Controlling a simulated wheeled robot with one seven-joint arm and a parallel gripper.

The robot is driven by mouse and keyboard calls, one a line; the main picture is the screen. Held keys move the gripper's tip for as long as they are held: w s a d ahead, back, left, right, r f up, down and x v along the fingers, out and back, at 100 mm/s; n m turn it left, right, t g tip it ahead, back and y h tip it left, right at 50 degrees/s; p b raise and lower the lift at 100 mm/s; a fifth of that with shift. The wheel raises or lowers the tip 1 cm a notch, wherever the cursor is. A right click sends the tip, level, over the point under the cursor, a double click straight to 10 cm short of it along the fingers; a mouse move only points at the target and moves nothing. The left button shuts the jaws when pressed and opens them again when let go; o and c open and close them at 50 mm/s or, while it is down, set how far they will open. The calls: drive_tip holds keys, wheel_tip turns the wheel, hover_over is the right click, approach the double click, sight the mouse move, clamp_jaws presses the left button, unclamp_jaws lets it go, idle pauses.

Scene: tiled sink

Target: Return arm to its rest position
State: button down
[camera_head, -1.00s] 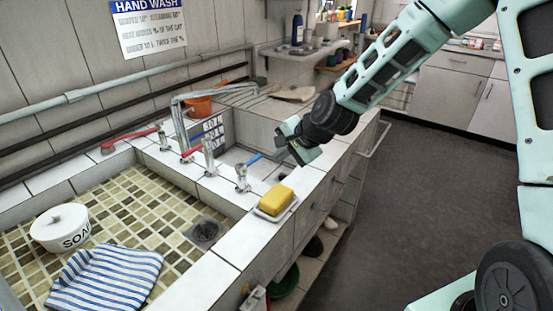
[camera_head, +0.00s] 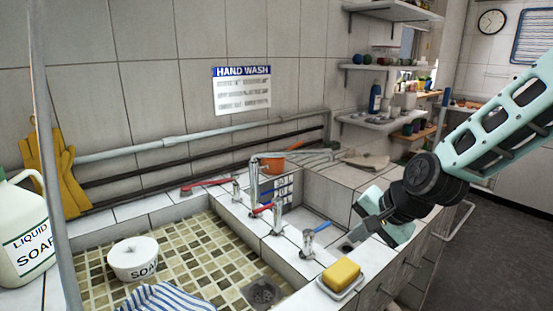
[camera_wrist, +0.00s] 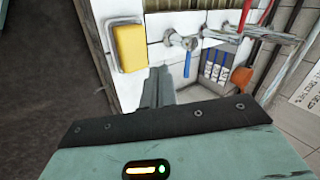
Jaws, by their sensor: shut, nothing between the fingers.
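My arm reaches in from the right in the head view, and my gripper (camera_head: 366,232) hangs over the right end of the sink counter, just above and right of the yellow sponge. It is shut and empty. In the wrist view my gripper's fingers (camera_wrist: 158,88) are together, pointing at the tiled edge near the taps. The yellow sponge (camera_head: 341,273) lies on a small white dish by the front edge, apart from my gripper; it also shows in the wrist view (camera_wrist: 129,47).
The tiled basin holds a white soap pot (camera_head: 134,259) and a striped cloth (camera_head: 165,298). Taps (camera_head: 278,216) with red and blue handles stand on the ledge left of my gripper. A liquid soap jug (camera_head: 22,237) is far left. Open floor (camera_head: 500,225) lies right.

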drive_tip(key=s+a+r+n+g+h, duration=0.1)
drive_tip(key=s+a+n+g+h, duration=0.1)
drive_tip(key=s+n, duration=0.6)
drive_tip(key=s+a+r+n+g+h, duration=0.1)
drive_tip(key=s+n, duration=0.7)
drive_tip(key=s, duration=1)
drive_tip(key=a+r+g, duration=0.1)
drive_tip(key=a+g, duration=0.1)
drive_tip(key=shift+s+a+h, duration=0.35)
drive_tip(key=shift+h, duration=0.05)
